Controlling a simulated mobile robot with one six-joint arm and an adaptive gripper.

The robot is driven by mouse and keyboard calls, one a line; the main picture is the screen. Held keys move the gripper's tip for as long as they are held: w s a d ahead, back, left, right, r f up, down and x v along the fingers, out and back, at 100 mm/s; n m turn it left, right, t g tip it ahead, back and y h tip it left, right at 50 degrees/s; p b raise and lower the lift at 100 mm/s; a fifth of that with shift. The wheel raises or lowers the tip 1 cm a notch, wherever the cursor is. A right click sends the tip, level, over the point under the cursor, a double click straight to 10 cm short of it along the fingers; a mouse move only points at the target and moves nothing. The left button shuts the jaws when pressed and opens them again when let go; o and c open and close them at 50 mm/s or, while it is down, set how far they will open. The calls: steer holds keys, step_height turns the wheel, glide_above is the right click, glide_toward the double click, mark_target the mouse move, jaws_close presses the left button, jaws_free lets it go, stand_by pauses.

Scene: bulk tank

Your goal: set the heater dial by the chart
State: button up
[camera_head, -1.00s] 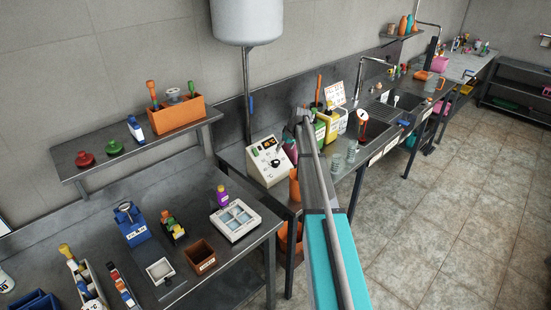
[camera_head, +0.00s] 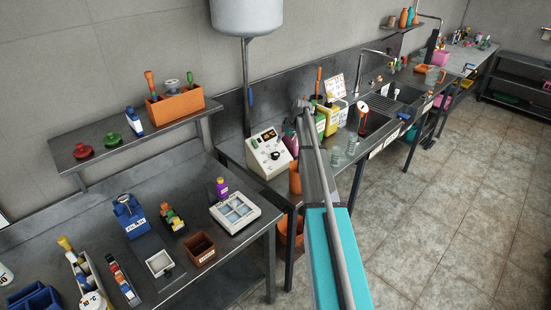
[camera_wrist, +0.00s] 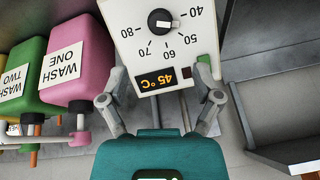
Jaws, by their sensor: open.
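The heater control box (camera_head: 268,156) is a cream panel on the bench below the hanging white tank. In the wrist view its face (camera_wrist: 190,49) appears upside down, with a black dial (camera_wrist: 159,21) and marks from 40 to 80. A pale mark shows on the dial's right side in that view. The orange display (camera_wrist: 165,79) reads 45 °C. My gripper (camera_wrist: 162,101) is open and empty, its fingers spread in front of the panel's display end, apart from the dial. A white card with red print (camera_head: 335,87), perhaps the chart, stands behind the bottles; its text is too small to read.
In the wrist view, a pink WASH ONE bottle (camera_wrist: 72,72) and a green WASH TWO bottle (camera_wrist: 17,80) stand left of the panel. The sink (camera_head: 378,119) is to the right in the head view. A lower bench (camera_head: 100,262) with several items is at left.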

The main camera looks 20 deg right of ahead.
mark_target(277, 154)
steer(key=shift+b+x, duration=5.25)
steer(key=shift+x, duration=0.8)
steer(key=shift+s+d, duration=0.1)
